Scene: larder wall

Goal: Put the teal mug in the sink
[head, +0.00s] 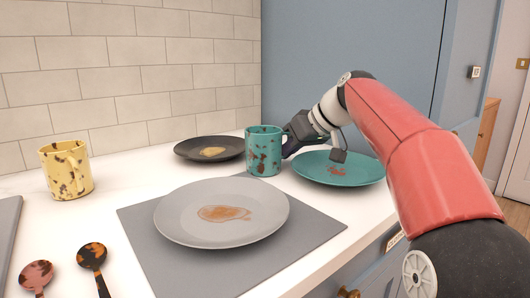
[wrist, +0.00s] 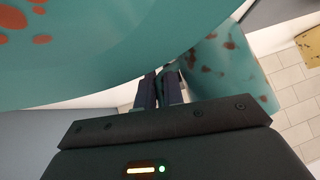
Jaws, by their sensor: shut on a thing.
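The teal mug (head: 264,152) with dark speckles stands upright on the white counter in the head view. My gripper (head: 289,147) reaches it from the right, with its fingers at the mug's handle side. In the wrist view the mug (wrist: 226,62) is beyond the fingers (wrist: 165,88), which are close together on its handle; the grip itself is mostly hidden. No sink shows in either view.
A teal plate (head: 338,170) with a red stain lies under and beside my gripper. A dark plate (head: 186,150) is left of the mug, a grey stained plate (head: 180,215) in front on a grey mat (head: 300,240). A yellow mug (head: 48,175) and two spoons (head: 91,257) are at left.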

